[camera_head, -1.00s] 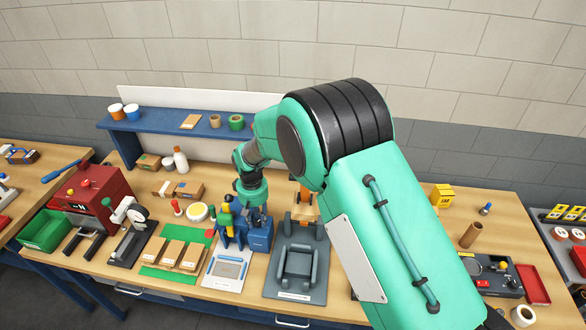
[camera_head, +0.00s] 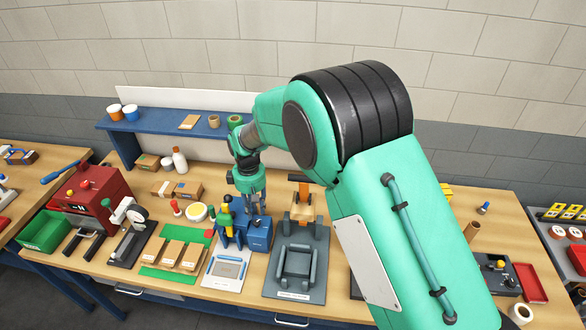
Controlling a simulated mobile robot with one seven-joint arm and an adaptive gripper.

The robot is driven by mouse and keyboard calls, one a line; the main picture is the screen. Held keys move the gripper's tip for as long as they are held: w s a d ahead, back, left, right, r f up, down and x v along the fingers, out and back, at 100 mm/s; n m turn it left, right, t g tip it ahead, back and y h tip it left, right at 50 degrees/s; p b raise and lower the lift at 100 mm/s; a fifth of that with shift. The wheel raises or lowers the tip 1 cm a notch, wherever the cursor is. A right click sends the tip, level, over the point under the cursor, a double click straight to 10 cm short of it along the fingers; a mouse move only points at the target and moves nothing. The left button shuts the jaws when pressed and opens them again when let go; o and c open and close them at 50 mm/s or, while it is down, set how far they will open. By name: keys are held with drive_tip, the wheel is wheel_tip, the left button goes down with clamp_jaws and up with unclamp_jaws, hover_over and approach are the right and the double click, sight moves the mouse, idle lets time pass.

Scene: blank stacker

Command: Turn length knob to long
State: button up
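My gripper (camera_head: 257,217) points down at the top of a blue block-shaped unit (camera_head: 260,238) near the middle of the bench. The fingers are small and dark here, and I cannot tell whether they are open or shut, or whether they touch the unit. No length knob can be made out for certain; it may be hidden by the gripper or too small to see. A blue stand with yellow and green parts (camera_head: 226,218) is just left of the gripper.
A grey fixture (camera_head: 297,262) with an orange-brown part (camera_head: 303,208) stands right of the blue unit. A green mat (camera_head: 157,273) with cardboard blanks lies to the left. A blue shelf (camera_head: 165,124) runs behind. My arm hides much of the bench's right side.

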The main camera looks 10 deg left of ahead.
wheel_tip(320, 180, up, 16)
drive_tip(key=s+d+r+m+b, duration=0.1)
drive_tip(key=d+r+b, duration=0.1)
drive_tip(key=d, duration=0.5)
drive_tip(key=s+d+r+m+t+b, duration=0.1)
drive_tip(key=d+r+m+b, duration=0.1)
drive_tip(key=d, duration=0.5)
drive_tip(key=shift+s+r+y+b, duration=0.3)
drive_tip(key=shift+r+b, duration=0.25)
drive_tip(key=shift+r, duration=0.75)
